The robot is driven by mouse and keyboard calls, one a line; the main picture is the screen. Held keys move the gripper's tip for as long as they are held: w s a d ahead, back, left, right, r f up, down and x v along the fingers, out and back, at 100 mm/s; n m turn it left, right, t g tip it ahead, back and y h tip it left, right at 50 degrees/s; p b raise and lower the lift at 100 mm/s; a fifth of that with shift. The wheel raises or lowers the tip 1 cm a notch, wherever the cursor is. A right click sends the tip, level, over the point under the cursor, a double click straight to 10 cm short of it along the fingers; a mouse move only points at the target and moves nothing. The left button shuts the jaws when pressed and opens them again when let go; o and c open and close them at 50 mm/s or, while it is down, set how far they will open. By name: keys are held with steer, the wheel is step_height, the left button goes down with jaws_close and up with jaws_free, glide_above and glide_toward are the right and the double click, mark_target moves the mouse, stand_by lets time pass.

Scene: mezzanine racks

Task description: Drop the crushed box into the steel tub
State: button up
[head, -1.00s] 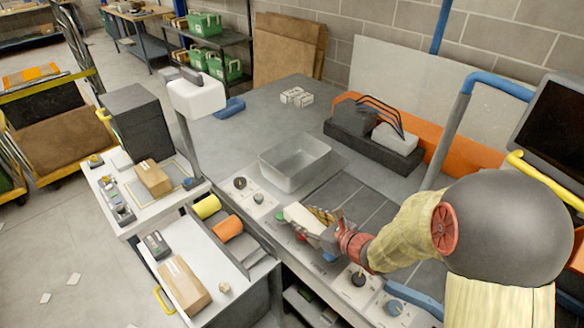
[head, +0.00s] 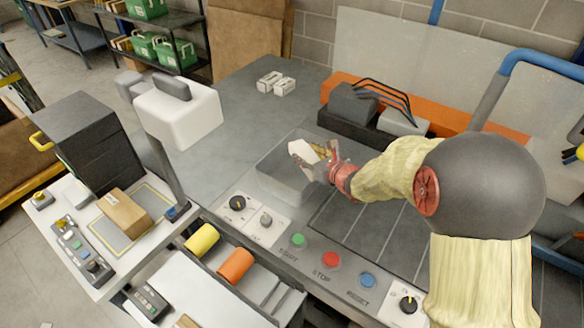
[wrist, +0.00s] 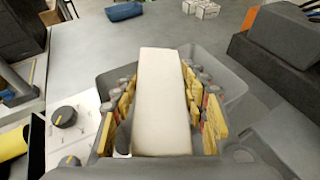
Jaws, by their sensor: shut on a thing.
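My gripper (head: 318,156) is shut on a pale, off-white box, the crushed box (head: 304,149). In the wrist view the box (wrist: 162,100) stands lengthwise between the yellow-padded fingers (wrist: 160,108). The steel tub (head: 268,180) is a grey open bin on the worktable. In the head view the gripper and box are over the tub's right part. In the wrist view the tub's rim (wrist: 238,84) shows behind and to both sides of the box. The fingers hide much of the tub's inside, and I cannot tell the box's exact height above its floor.
A control panel with knobs and coloured buttons (head: 331,259) runs along the table's front. A dark block with cables (head: 360,104) stands behind the tub at right. A white device on a post (head: 178,112) rises at left. Small white boxes (head: 276,82) lie at the back.

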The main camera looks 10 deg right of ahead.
steer(key=w+b, duration=0.2)
steer(key=w, duration=0.7)
steer(key=shift+m+h, duration=0.3)
steer(key=shift+m, duration=0.1)
steer(key=f, duration=0.1)
steer(key=f+b, duration=0.1)
steer(key=f, duration=0.1)
steer(key=f+b, duration=0.1)
steer(key=f, duration=0.1)
steer(key=shift+s+d+f, duration=0.1)
steer(key=shift+d+f, duration=0.15)
steer(key=shift+d, duration=0.15)
steer(key=o, duration=1.3)
steer(key=shift+s, duration=0.1)
steer(key=v, duration=1.2)
steer(key=shift+a, duration=0.1)
